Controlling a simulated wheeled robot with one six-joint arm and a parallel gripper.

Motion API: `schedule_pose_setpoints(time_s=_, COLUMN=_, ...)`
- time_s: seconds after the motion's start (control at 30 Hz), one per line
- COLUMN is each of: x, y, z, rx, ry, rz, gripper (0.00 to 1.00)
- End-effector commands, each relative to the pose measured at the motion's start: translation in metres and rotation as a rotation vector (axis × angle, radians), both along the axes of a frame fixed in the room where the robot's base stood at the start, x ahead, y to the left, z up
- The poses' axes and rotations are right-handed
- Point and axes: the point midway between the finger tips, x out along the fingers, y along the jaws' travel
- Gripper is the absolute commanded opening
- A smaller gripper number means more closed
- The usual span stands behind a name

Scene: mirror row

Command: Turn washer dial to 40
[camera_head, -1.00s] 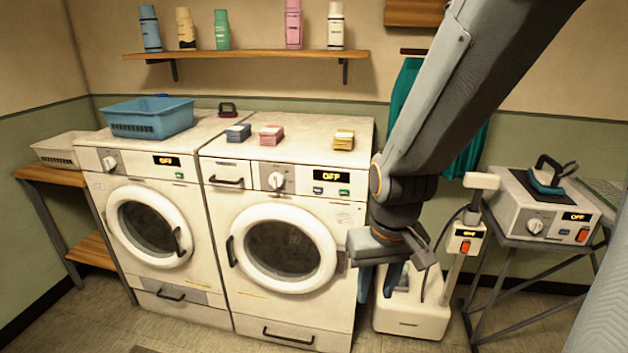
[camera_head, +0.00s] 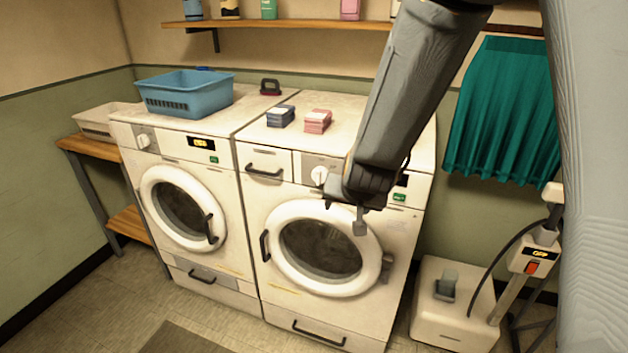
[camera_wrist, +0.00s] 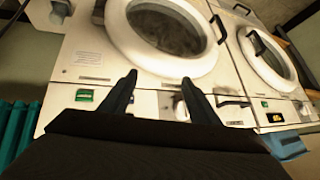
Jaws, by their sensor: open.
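Two white front-loading machines stand side by side, the left machine (camera_head: 190,262) and the right machine (camera_head: 330,326). The right one has a drawer at its upper left, as a washer does. Its white dial (camera_head: 319,177) shows just left of my gripper (camera_head: 346,212), which is open and empty before the control panel. The wrist view is upside down; there the dial (camera_wrist: 181,109) lies beside one finger, partly hidden, and the open gripper (camera_wrist: 158,80) frames the panel. Contact with the dial cannot be told. My arm hides most of the right machine's display.
The left machine has its own dial (camera_head: 143,140) and a lit display (camera_head: 201,143). A blue basket (camera_head: 185,95) and small boxes sit on top. A drawer handle (camera_head: 264,172) juts out left of the right dial. A white upright appliance (camera_head: 450,310) stands at right.

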Motion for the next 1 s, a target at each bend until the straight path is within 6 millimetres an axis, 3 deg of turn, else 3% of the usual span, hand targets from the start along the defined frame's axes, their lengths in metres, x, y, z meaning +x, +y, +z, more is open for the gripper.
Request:
schedule_pose_setpoints(time_s=0.03, x=0.022, y=0.02, z=-0.006, rx=0.004, ry=-0.075, rz=-0.03, gripper=0.56)
schedule_pose_setpoints(time_s=0.1, x=0.05, y=0.039, z=-0.008, rx=0.004, ry=-0.19, rz=-0.091, gripper=0.56)
schedule_pose_setpoints(time_s=0.27, x=0.084, y=0.074, z=-0.009, rx=-0.035, ry=-0.44, rz=-0.23, gripper=0.56)
schedule_pose_setpoints(time_s=0.37, x=0.086, y=0.089, z=-0.01, rx=-0.08, ry=-0.582, rz=-0.309, gripper=0.56)
schedule_pose_setpoints(time_s=0.5, x=0.072, y=0.103, z=-0.009, rx=-0.153, ry=-0.743, rz=-0.393, gripper=0.56)
schedule_pose_setpoints(time_s=0.73, x=0.054, y=0.111, z=-0.005, rx=-0.221, ry=-0.868, rz=-0.458, gripper=0.56)
schedule_pose_setpoints(time_s=1.0, x=0.082, y=0.096, z=-0.002, rx=-0.228, ry=-0.877, rz=-0.466, gripper=0.56)
